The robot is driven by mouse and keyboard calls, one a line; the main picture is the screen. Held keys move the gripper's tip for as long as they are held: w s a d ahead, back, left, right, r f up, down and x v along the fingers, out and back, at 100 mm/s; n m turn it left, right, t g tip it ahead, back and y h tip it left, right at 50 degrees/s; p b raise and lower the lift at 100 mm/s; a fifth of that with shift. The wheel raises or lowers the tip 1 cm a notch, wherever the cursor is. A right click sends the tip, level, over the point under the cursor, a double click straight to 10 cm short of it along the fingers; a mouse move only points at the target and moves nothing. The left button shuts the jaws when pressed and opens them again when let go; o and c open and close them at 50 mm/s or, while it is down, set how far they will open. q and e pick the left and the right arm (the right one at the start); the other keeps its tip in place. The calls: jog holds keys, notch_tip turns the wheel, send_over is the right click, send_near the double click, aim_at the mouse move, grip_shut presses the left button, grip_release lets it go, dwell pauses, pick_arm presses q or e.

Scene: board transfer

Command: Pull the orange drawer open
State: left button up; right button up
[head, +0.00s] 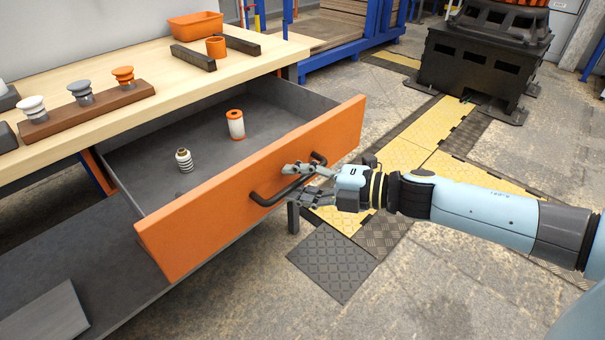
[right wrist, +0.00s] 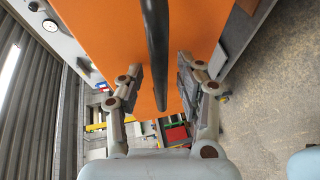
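The orange drawer (head: 215,215) stands pulled well out from under the wooden bench top, with its grey inside showing. Its dark bar handle (head: 268,198) is on the orange front. My right gripper (head: 303,181) is at the right end of the handle, in front of the drawer front. In the right wrist view the gripper (right wrist: 158,85) has its fingers spread apart, with the dark handle bar (right wrist: 157,45) running between them and a gap on both sides. The orange front (right wrist: 110,35) lies behind it. My left gripper is not in view.
In the drawer are a white-and-orange cylinder (head: 236,125) and a black-and-white ribbed piece (head: 184,160). The bench top (head: 170,75) bears an orange bin (head: 196,26), an orange cup (head: 216,47), dark bars and a brown block (head: 90,110) with several knobs. Floor in front is clear.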

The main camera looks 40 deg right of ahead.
jog(key=v, duration=1.2)
